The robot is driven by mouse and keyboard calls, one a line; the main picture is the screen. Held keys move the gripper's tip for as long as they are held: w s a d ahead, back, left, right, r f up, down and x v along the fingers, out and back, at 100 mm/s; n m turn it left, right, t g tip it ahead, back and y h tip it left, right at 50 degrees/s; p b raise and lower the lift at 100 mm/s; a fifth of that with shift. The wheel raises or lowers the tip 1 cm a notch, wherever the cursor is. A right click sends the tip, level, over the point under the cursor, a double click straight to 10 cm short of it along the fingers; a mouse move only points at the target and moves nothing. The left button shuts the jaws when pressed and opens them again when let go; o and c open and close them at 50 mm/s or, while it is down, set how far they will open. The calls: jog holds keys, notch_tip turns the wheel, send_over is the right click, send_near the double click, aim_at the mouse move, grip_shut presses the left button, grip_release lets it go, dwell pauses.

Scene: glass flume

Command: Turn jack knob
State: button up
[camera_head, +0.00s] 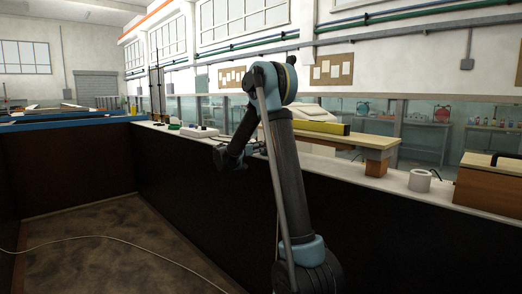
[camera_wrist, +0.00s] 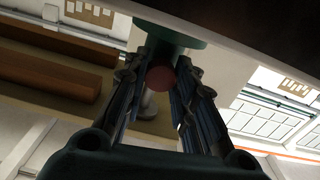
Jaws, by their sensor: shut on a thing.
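In the wrist view, a knob with a round dull-red face (camera_wrist: 161,79) sits between the two fingers of my gripper (camera_wrist: 172,85). I take it to be the jack knob. A dark green cylindrical part (camera_wrist: 168,42) lies just behind it, below a dark edge. The fingers are closed in on the knob from both sides, and their contact faces are partly in shadow. In the head view, my gripper (camera_head: 229,160) hangs low beside the dark wall, near the pale ledge. The knob cannot be made out there.
The pale ledge carries a wooden plank (camera_head: 375,141) with a yellow bar (camera_head: 318,127), a white roll (camera_head: 420,181) and a wooden box (camera_head: 490,184) at right. Small items lie at its far left end. Glass panels (camera_head: 425,136) stand behind. A thin hose (camera_head: 120,239) crosses the floor.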

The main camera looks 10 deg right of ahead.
jog(key=n, duration=0.4)
jog(key=shift+w+a, duration=0.1)
dwell(0.3)
jog(key=o, duration=1.1)
jog(key=shift+a, duration=0.1)
jog(key=v, duration=1.2)
jog(key=shift+f, duration=0.1)
